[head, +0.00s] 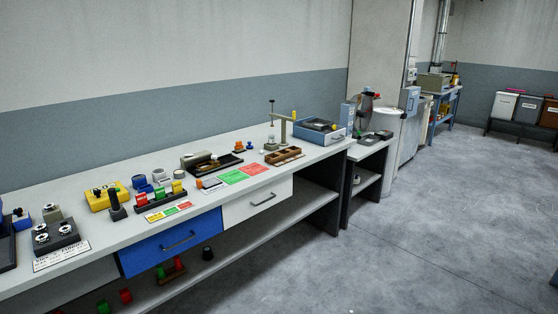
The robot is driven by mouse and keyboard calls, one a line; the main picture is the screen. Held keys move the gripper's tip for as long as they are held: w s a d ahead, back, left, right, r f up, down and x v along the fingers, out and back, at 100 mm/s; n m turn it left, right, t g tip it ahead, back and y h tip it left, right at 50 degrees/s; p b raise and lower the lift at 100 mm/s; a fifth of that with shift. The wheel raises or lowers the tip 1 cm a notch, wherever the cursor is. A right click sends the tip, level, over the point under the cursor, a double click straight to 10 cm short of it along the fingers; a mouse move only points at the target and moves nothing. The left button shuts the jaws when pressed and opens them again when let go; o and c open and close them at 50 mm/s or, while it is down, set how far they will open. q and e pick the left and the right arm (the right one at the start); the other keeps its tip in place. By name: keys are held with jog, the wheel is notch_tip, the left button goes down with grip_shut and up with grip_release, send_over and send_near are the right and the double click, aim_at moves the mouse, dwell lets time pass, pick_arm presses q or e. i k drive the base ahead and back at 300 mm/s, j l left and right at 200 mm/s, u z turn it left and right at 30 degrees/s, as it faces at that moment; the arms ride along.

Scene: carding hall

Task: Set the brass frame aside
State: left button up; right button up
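No clearly brass-coloured frame can be made out at this distance. A dull tan-green upright stand with a side arm (283,128) is on the far part of the long workbench (110,246); I cannot tell whether it is the brass frame. A brown compartment tray (284,155) lies in front of the stand. Neither of my grippers is in view.
The bench carries a yellow box (107,196), a red block rack (160,196), green and red cards (243,173) and a blue-grey case (320,132). The floor (400,240) at right is clear.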

aim_at(214, 163)
jog(key=i+l+u, duration=0.1)
jog(key=i+u, duration=0.2)
jog(key=i, duration=0.15)
jog(key=i+l+u, duration=0.25)
jog(key=i, duration=0.2)
jog(key=i+l+u, duration=0.3)
jog(key=i, duration=0.15)
jog(key=i+l+u, duration=0.25)
jog(key=u, duration=0.15)
jog(key=i+l+u, duration=0.55)
jog(key=l+u, duration=0.25)
jog(key=i+l+u, duration=0.15)
jog(key=l+u, duration=0.2)
jog(key=i+l+u, duration=0.1)
jog(key=l+u, duration=0.15)
jog(key=l, duration=0.6)
